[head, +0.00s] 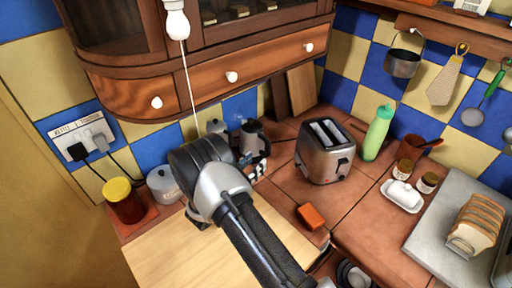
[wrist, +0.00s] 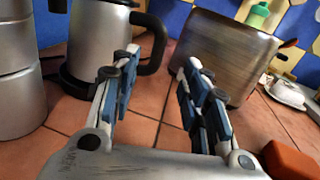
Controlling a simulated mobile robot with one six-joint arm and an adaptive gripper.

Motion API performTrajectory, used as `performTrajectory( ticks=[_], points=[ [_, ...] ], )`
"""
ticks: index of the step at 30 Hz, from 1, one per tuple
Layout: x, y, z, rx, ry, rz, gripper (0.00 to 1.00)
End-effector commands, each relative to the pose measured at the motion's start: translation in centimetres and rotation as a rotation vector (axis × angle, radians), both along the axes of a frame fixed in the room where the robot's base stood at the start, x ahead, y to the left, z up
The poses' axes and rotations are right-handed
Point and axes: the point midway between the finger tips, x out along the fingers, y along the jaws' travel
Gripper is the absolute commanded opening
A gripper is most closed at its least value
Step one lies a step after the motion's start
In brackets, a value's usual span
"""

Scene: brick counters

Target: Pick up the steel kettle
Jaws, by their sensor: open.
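The steel kettle (head: 251,141) stands upright on the tiled counter in the back corner, with a dark handle. In the head view my arm hides its lower part. In the wrist view the kettle (wrist: 103,38) is at upper left, and its black handle (wrist: 157,45) points right. My gripper (wrist: 160,72) is open and empty. It also shows in the head view (head: 258,171), just in front of the kettle. In the wrist view the left finger overlaps the kettle's lower right side. The handle is beyond the gap between the fingers; I cannot tell if anything touches.
A steel toaster (head: 325,152) stands right of the kettle, and also in the wrist view (wrist: 222,52). A grey metal pot (wrist: 18,75) is close on the left. An orange block (head: 310,216) lies in front. Wooden drawers (head: 240,72) overhang the back.

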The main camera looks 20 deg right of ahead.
Motion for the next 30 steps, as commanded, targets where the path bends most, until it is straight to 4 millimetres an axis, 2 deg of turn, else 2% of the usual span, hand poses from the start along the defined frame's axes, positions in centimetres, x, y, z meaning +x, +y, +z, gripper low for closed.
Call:
performTrajectory(
  ticks=[3, 13, 21, 28, 30],
  points=[
    [1.0, -1.7, -0.1, 0.0, -0.001, -0.003, 0.42],
    [2.4, -3.4, -0.2, 0.001, -0.002, -0.003, 0.42],
    [4.7, -6.4, -0.5, 0.002, -0.001, -0.003, 0.42],
    [4.9, -6.6, -0.3, 0.001, -0.001, 0.0, 0.42],
    [4.9, -6.6, -0.3, 0.001, -0.001, 0.0, 0.39]
  ],
)
